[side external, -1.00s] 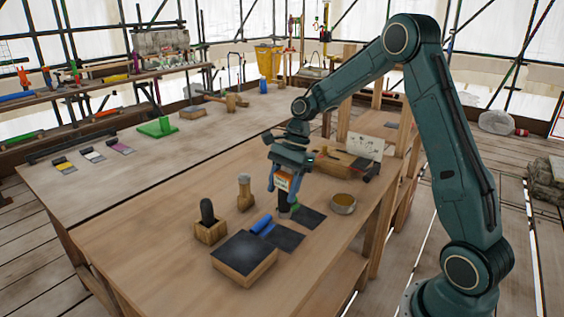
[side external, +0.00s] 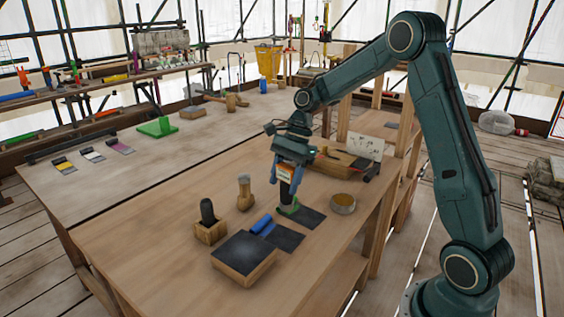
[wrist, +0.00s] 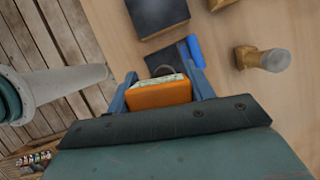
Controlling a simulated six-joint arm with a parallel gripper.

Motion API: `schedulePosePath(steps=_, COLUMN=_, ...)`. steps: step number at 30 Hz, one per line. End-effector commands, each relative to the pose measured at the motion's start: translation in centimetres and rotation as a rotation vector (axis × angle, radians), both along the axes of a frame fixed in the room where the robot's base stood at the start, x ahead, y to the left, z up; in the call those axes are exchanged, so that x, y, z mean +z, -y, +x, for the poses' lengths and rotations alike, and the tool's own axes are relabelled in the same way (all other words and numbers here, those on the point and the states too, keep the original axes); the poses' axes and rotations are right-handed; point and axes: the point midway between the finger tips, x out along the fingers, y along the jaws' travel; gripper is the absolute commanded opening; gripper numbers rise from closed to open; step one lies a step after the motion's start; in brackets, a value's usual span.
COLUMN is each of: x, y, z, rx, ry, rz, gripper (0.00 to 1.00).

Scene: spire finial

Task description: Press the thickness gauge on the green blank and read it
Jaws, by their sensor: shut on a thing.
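My gripper (side external: 287,186) is shut on the thickness gauge (side external: 286,173), which has an orange and white body and a dark lower part. In the wrist view the gauge (wrist: 160,94) sits between my two blue fingers. The green blank (side external: 289,210) shows as a small green patch directly below the gauge, at the left edge of a dark sheet. Whether the gauge's foot touches the blank I cannot tell. The gauge hides part of the blank, and I cannot make the blank out in the wrist view. No reading is legible.
A blue roll (side external: 261,223) lies by another dark sheet (side external: 285,238). A dark-topped block (side external: 244,258), a wooden holder (side external: 210,232), a wooden-handled tool (side external: 245,193) and a round tin (side external: 343,204) stand nearby. The front left tabletop is clear.

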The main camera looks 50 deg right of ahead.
Motion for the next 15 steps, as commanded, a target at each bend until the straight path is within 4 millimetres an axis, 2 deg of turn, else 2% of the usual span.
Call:
schedulePosePath(steps=12, x=-1.5, y=8.6, z=-0.1, rx=-0.188, ry=-0.001, rz=0.000, gripper=0.21)
schedulePosePath(steps=15, x=-1.7, y=10.1, z=-0.2, rx=-0.220, ry=0.000, rz=-0.001, gripper=0.21)
